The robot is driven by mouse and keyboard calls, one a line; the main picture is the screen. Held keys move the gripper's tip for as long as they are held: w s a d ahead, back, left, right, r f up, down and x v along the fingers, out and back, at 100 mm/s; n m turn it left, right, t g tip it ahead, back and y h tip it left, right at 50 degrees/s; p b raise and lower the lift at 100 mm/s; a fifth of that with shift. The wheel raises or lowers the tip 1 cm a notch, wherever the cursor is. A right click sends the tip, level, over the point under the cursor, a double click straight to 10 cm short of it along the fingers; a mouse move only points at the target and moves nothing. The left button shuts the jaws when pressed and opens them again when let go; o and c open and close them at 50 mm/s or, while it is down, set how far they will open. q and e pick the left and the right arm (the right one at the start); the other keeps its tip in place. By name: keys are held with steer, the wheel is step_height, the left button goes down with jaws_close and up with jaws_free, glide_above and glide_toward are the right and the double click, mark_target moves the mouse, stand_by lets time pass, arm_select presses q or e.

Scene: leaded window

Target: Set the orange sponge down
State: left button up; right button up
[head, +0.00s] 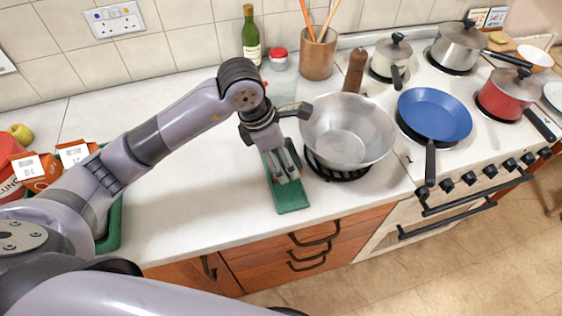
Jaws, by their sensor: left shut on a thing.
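My left gripper (287,176) points down over a narrow green tray or board (292,200) on the white worktop, near its front edge. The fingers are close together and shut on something. I see no orange between them, so the sponge is hidden or too small to make out. I cannot tell whether the held thing touches the green surface. My right gripper is not in view.
A large steel pan (348,132) stands just right of the gripper. A blue frying pan (434,113) and several pots are on the hob. A wooden utensil pot (317,58) and a green bottle (251,38) stand behind. The worktop (180,210) left of the gripper is clear.

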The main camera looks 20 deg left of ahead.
arm_select(q)
steer(key=shift+f, duration=0.65)
step_height(320, 180, down, 2)
steer(key=shift+f+p, duration=0.2)
steer(key=shift+p, duration=0.15)
steer(key=shift+f, duration=0.2)
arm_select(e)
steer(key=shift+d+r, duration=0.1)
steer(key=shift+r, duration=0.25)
arm_select(q)
steer(key=shift+f+b, duration=0.2)
steer(key=shift+b, duration=0.1)
steer(key=o, duration=1.2)
steer(key=shift+r, duration=0.1)
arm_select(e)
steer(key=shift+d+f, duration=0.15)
arm_select(q)
steer(key=shift+r, duration=0.1)
